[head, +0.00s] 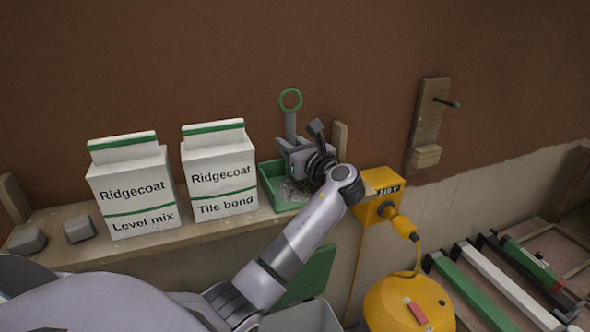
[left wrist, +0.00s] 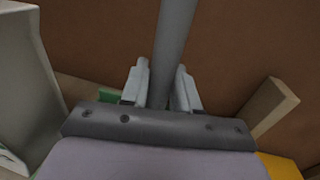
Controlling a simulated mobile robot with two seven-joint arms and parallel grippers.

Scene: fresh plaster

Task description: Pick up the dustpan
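The dustpan is a green pan (head: 270,190) with grey debris in it, on the wooden shelf between the bags and the yellow box. Its grey handle (head: 290,124) stands upright and ends in a green ring. My left gripper (head: 290,150) is at the handle, above the pan. In the left wrist view the handle (left wrist: 174,45) runs between the two fingers (left wrist: 161,88), which sit close on both sides of it. They look shut on it. The arm hides part of the pan. My right gripper is not in view.
Two white Ridgecoat bags (head: 134,187) (head: 219,172) stand left of the dustpan on the shelf (head: 190,233). Grey blocks (head: 79,229) lie further left. A yellow box (head: 376,188) with a cable is to the right. A wooden bracket with a peg (head: 430,125) hangs on the wall.

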